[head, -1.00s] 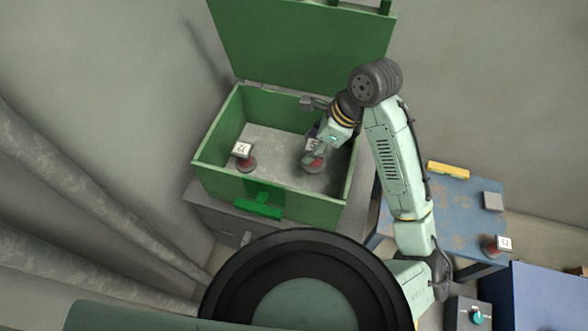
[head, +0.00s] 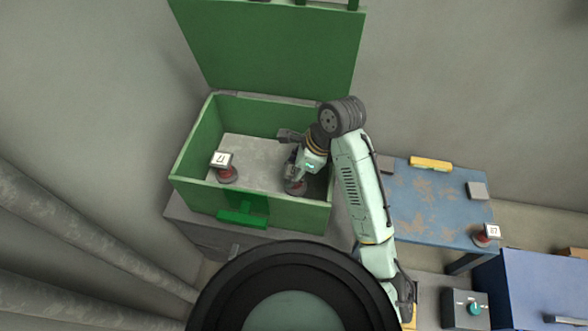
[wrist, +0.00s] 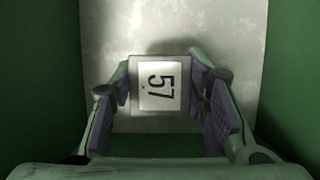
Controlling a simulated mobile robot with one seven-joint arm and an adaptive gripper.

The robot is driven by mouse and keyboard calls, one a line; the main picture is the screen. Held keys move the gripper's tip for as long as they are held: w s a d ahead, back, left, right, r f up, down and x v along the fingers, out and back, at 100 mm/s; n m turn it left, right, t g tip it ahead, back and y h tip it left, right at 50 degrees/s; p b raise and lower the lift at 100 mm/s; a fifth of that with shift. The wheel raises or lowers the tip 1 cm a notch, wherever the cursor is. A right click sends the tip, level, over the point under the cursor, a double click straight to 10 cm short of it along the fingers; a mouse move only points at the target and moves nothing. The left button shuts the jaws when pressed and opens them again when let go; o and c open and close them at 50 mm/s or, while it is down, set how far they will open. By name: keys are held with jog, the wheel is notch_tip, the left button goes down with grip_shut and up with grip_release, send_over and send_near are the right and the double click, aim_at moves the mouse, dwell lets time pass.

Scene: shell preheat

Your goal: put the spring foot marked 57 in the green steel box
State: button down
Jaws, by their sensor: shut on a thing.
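The green steel box (head: 321,213) stands with its lid (head: 275,50) raised at the back. My gripper (head: 296,180) is inside the box, toward its right side, low over the pale grey floor plate. In the wrist view my gripper (wrist: 160,95) is shut on the spring foot marked 57 (wrist: 157,88), its white label facing the camera. In the head view the foot's reddish lower part (head: 295,187) shows below the fingers, at or just above the floor; I cannot tell whether it touches.
Another spring foot (head: 224,168) with a white label stands in the box's left part. A third foot (head: 487,235) stands on the worn blue table (head: 430,205), with a yellow object (head: 431,164) and a grey block (head: 477,190). A control box (head: 467,308) is at lower right.

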jog(key=c, duration=0.9)
grip_release()
jog(key=p+v, duration=0.2)
jog(key=v, duration=1)
jog(key=shift+r, duration=0.1)
